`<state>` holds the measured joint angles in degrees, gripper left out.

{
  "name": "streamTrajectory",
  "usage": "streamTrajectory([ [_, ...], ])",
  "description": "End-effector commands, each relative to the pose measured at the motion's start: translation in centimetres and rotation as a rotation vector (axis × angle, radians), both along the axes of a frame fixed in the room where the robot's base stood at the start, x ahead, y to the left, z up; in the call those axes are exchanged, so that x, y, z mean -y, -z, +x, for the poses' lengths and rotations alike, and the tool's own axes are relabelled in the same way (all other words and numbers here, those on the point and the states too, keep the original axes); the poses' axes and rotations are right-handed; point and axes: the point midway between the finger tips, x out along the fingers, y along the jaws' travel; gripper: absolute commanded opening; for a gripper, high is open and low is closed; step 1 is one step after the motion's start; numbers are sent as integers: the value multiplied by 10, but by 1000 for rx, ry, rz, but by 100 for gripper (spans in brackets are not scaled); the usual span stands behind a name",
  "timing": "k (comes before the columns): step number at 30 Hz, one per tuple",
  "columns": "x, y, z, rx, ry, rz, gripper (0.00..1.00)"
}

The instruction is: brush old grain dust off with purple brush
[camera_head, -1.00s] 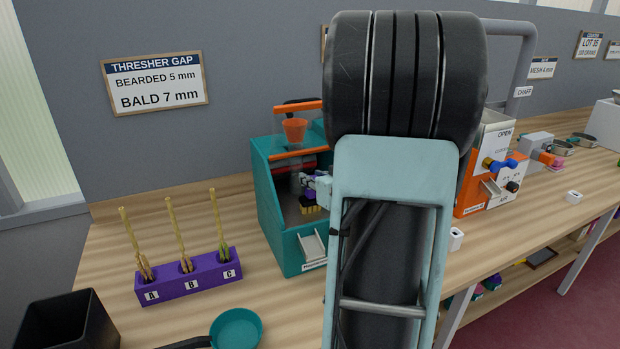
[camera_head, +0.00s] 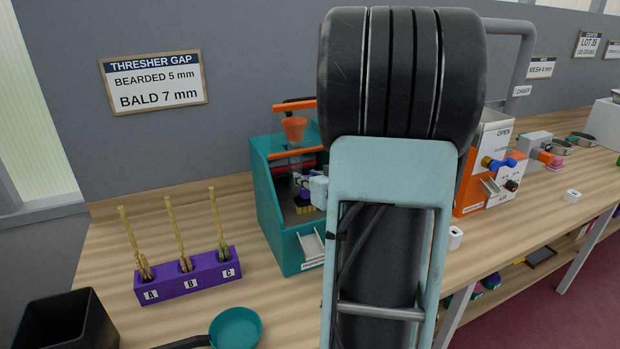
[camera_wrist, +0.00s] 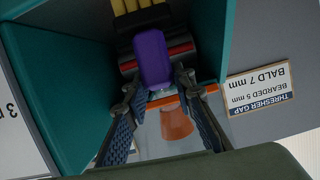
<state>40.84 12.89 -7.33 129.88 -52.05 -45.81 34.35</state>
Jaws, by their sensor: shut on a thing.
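The purple brush (camera_wrist: 152,58) is held between the two fingers of my gripper (camera_wrist: 158,90) in the wrist view. Its yellow bristles (camera_wrist: 138,8) point away from the gripper. In the head view my gripper (camera_head: 304,182) and the brush (camera_head: 304,194) are inside the open side of the teal thresher (camera_head: 268,212). The bristles are low in the housing; I cannot tell whether they touch its floor. A dark roller with red bars (camera_wrist: 182,48) lies behind the brush. I cannot make out any grain dust.
A purple rack (camera_head: 190,278) with wheat ears stands to the left. A teal pan (camera_head: 236,328) and a black bin (camera_head: 65,322) are at the front left. An orange and white machine (camera_head: 490,170) stands to the right. My arm hides the middle of the bench.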

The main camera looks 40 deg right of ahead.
Motion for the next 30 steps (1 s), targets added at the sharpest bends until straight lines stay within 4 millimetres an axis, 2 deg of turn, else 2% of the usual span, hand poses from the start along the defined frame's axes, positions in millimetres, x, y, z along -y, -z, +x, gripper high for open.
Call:
streamTrajectory([
  [11, 25, -1, -7, -3, 5, 0, 0],
  [22, 12, 0, -4, -1, 2, 2, 0],
  [30, 11, -1, -3, -1, 3, 0, 0],
])
